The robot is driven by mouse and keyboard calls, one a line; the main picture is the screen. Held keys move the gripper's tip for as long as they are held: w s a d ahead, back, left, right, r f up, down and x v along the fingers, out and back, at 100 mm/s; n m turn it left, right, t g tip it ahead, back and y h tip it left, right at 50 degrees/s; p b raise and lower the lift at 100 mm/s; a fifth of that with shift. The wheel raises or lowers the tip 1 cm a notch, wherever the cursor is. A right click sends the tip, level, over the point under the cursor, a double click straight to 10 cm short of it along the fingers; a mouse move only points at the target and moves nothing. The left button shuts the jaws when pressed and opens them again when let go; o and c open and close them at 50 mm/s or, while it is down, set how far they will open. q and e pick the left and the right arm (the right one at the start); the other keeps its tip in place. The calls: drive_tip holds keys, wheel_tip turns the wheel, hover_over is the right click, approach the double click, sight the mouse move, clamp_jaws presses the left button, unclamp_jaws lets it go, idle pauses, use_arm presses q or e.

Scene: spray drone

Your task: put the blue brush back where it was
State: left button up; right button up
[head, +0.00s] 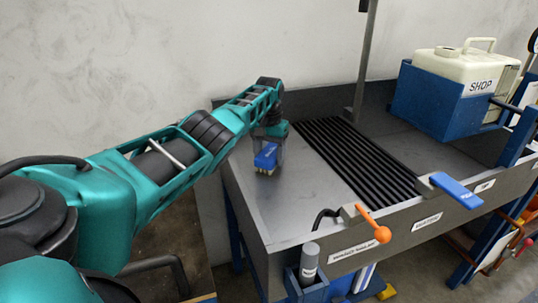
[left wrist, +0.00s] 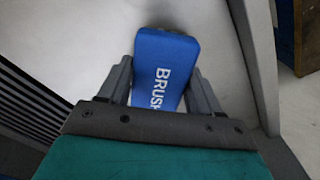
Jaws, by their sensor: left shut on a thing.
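The blue brush (head: 266,156) has pale bristles on its underside and is at the left end of the grey basin (head: 308,220). My left gripper (head: 268,143) is shut on it from above. In the left wrist view the brush (left wrist: 165,65), lettered "BRUSH", sits between the two fingers of my left gripper (left wrist: 165,90). I cannot tell whether the bristles touch the basin floor. My right gripper is not in view.
Black slats (head: 360,160) cover the basin's middle. A grey post (head: 362,60) stands at the back. An orange-knobbed lever (head: 373,222) and a blue handle (head: 455,190) are on the front rim. A white "SHOP" container (head: 468,66) sits in a blue holder (head: 430,103).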

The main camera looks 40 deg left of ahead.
sight(269, 153)
use_arm(q)
drive_tip(key=shift+f, duration=0.15)
drive_tip(key=o, duration=1.1)
wheel_tip(269, 153, up, 12)
drive_tip(key=p, duration=0.2)
drive_tip(key=shift+r, duration=0.2)
